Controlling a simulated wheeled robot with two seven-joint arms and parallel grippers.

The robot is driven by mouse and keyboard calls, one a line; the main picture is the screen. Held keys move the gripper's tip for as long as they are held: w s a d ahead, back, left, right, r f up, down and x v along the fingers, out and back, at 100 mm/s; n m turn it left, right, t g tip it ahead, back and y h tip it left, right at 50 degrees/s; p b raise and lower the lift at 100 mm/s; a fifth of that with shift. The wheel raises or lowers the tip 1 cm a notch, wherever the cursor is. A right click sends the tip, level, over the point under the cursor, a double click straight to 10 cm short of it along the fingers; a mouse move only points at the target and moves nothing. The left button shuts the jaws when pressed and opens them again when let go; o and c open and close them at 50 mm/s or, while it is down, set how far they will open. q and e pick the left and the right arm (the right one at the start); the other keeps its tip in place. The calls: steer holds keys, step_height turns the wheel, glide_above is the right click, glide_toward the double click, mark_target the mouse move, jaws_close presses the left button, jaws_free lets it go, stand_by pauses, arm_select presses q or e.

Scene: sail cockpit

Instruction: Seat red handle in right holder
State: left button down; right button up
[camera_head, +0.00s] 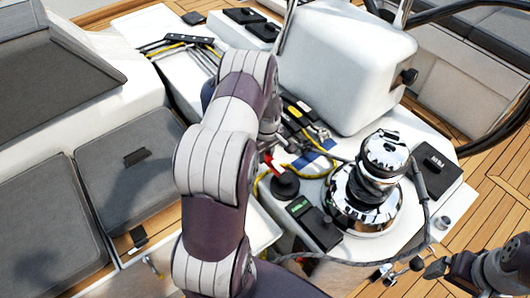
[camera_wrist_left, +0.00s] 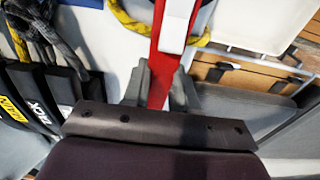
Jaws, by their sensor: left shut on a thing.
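The red handle (camera_wrist_left: 172,62) stands upright in the left wrist view, with a white patch on its upper part. My left gripper (camera_wrist_left: 160,90) is shut on it, with grey fingers on both sides. In the head view only a small red part of the handle (camera_head: 272,163) shows beside my left arm, which hides most of the gripper. I cannot make out the right holder for certain in either view. My right gripper (camera_head: 432,268) is at the lower right of the head view, and its jaw state is unclear.
A chrome winch (camera_head: 365,190) stands right of my left arm. A black round knob (camera_head: 285,185) and yellow rope (camera_head: 262,185) lie close to the handle. A white box-shaped housing (camera_head: 345,65) rises behind. Labelled black levers (camera_wrist_left: 40,95) show in the wrist view.

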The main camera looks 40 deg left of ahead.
arm_select(q)
steer(key=shift+f+b, duration=0.4)
steer(key=shift+f, duration=0.2)
stand_by(0.6)
steer(key=shift+c, duration=1.6)
jaws_free()
step_height(320, 180, up, 9)
steer(key=p, duration=0.7)
